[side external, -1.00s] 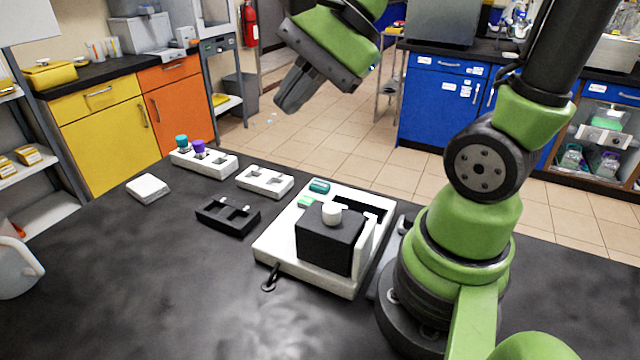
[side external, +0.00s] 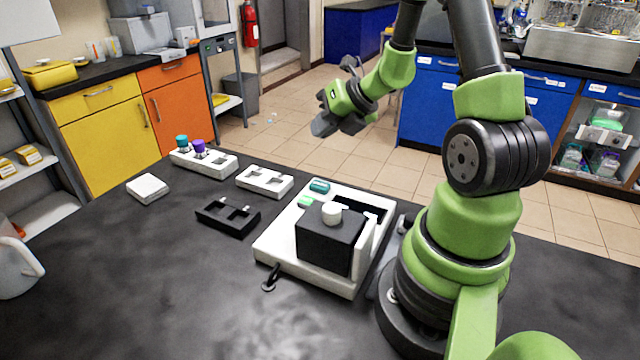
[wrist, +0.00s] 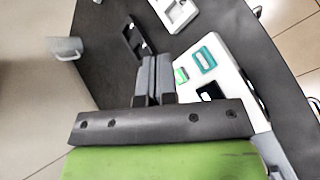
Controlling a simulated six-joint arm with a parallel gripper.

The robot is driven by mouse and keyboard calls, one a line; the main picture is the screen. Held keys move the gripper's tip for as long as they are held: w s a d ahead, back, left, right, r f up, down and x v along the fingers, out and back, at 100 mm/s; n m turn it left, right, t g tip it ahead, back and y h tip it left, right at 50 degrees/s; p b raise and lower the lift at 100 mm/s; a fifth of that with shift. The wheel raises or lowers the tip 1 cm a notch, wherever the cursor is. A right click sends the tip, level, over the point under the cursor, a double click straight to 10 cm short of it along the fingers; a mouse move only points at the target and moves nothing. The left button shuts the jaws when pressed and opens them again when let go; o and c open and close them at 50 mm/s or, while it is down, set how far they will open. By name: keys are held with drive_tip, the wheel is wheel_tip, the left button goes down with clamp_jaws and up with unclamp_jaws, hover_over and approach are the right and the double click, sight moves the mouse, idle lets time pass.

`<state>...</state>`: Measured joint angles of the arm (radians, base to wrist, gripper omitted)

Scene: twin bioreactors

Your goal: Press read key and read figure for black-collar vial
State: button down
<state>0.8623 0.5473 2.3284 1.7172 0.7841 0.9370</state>
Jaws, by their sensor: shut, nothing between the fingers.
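A white reader unit (side external: 276,262) stands on the black bench, bearing a large black block (side external: 325,246) with a white round knob on top. At its far end are a teal-framed part (side external: 319,186) and a small green part (side external: 305,202); both show in the wrist view, the teal-framed part (wrist: 205,60) beside the green part (wrist: 181,75). I cannot read any figure. I cannot make out a vial with a black collar. My gripper (side external: 325,124) is shut and empty, raised above and behind the unit. Its closed fingers (wrist: 153,75) show in the wrist view.
A white rack (side external: 216,168) holds a teal-capped and a purple-capped vial. An empty white rack (side external: 265,181), a black rack (side external: 228,217) and a white box (side external: 148,188) sit nearby. A black lever (side external: 270,280) sticks out at the unit's front. The front-left bench is clear.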

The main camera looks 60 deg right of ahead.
sight(322, 183)
drive_tip(key=shift+f, duration=4.4)
drive_tip(key=shift+f, duration=0.1)
drive_tip(key=shift+f, duration=0.3)
drive_tip(key=shift+f, duration=0.4)
drive_tip(key=shift+r, duration=0.85)
